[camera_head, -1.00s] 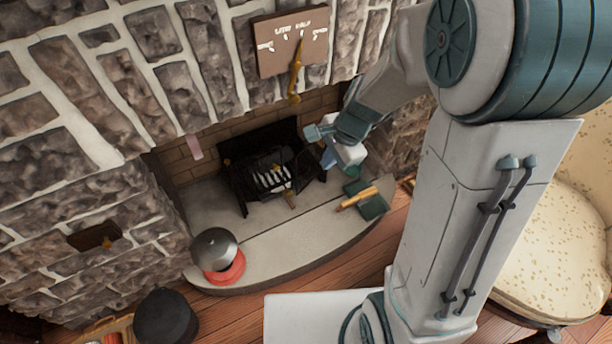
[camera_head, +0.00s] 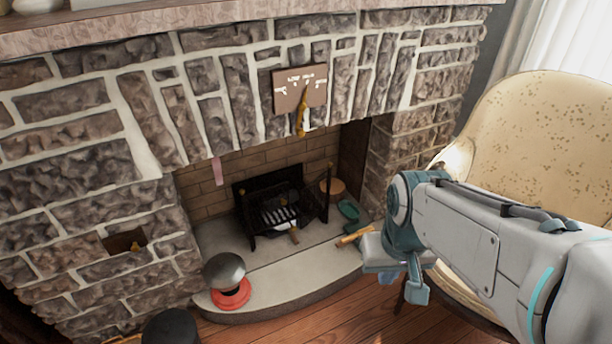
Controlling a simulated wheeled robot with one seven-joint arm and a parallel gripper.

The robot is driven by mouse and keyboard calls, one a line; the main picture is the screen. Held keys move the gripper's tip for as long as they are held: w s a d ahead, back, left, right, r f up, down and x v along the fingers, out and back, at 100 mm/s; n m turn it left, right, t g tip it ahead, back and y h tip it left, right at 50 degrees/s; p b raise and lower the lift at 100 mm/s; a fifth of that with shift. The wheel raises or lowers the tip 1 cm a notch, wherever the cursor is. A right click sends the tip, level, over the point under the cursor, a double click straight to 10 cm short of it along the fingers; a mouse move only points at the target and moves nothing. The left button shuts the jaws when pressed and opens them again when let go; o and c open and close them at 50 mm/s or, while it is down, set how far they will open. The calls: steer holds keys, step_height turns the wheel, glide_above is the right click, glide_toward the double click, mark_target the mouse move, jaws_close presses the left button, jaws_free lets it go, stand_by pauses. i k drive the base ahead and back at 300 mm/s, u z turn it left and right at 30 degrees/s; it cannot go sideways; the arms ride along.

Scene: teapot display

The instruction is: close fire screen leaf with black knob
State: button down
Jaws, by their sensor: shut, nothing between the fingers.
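The black fire screen (camera_head: 246,222) stands on the stone hearth inside the fireplace, around a grate (camera_head: 280,216) with pale bars. A dark mesh leaf (camera_head: 314,202) is at its right side, angled outward toward the front. The black knob is too small and dark to make out. My gripper (camera_head: 404,286) is shut and empty, in front of the hearth at the right, well apart from the screen.
A green item (camera_head: 349,210) and a yellow-brown stick (camera_head: 354,235) lie on the hearth's right. A grey-lidded pot (camera_head: 224,271) on a red base (camera_head: 231,293) stands at its left front. A speckled armchair (camera_head: 535,135) is behind my arm.

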mark_target(310, 204)
steer(key=u, duration=0.25)
steer(key=i, duration=1.05)
steer(key=z, duration=0.55)
